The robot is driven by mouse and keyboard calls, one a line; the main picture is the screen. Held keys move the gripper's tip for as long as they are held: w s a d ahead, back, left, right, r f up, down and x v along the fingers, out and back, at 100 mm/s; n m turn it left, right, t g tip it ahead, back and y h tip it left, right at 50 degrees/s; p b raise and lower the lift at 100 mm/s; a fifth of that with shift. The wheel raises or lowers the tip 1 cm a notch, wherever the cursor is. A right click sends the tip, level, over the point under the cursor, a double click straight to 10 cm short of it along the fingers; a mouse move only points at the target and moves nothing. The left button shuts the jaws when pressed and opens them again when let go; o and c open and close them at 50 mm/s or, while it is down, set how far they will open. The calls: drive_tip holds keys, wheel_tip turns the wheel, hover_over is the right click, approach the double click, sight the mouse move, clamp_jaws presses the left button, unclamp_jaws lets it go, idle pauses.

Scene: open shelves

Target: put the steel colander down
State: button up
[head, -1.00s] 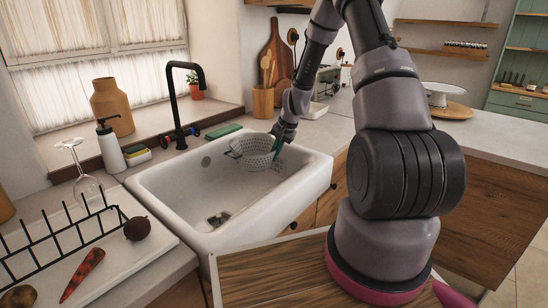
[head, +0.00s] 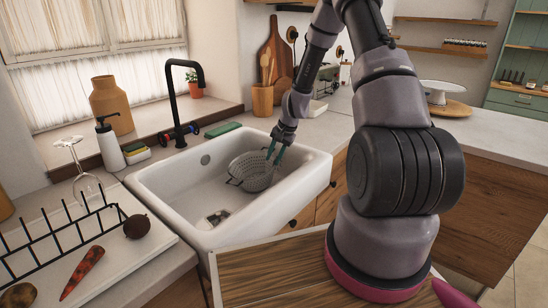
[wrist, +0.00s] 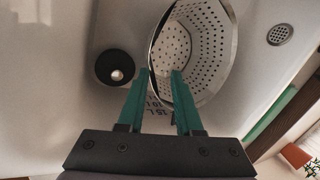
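The steel colander (head: 250,172), grey and perforated with wire handles, sits tilted inside the white sink (head: 150,195), towards its right end. Its open mouth and perforated inside show in the wrist view (wrist: 203,45). My gripper (head: 275,153) is over the right part of the colander.
A black faucet (head: 172,105) rises behind the sink. The dark drain (wrist: 118,68) lies beside the colander. A dish rack (head: 60,235), a wine glass (head: 85,180) and a soap bottle (head: 110,145) stand left.

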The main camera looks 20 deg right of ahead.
drive_tip(key=shift+r, duration=0.3)
drive_tip(key=s+r+n+t, duration=0.1)
drive_tip(key=s+r, duration=0.3)
drive_tip(key=r, duration=0.6)
drive_tip(key=s+r+h, duration=0.1)
drive_tip(key=s+r, duration=0.3)
drive_tip(key=r, duration=0.6)
drive_tip(key=s+r+n+t, duration=0.1)
drive_tip(key=s+r, duration=0.3)
drive_tip(key=r, duration=0.6)
drive_tip(key=s+a+r+n+t, duration=0.1)
drive_tip(key=s+r, duration=0.4)
drive_tip(key=s, duration=0.4)
drive_tip(key=s+a+r+n+t, duration=0.1)
drive_tip(key=s+r, duration=0.4)
drive_tip(key=s, duration=0.5)
drive_tip(key=shift+s+r, duration=0.15)
drive_tip(key=shift+s, duration=0.1)
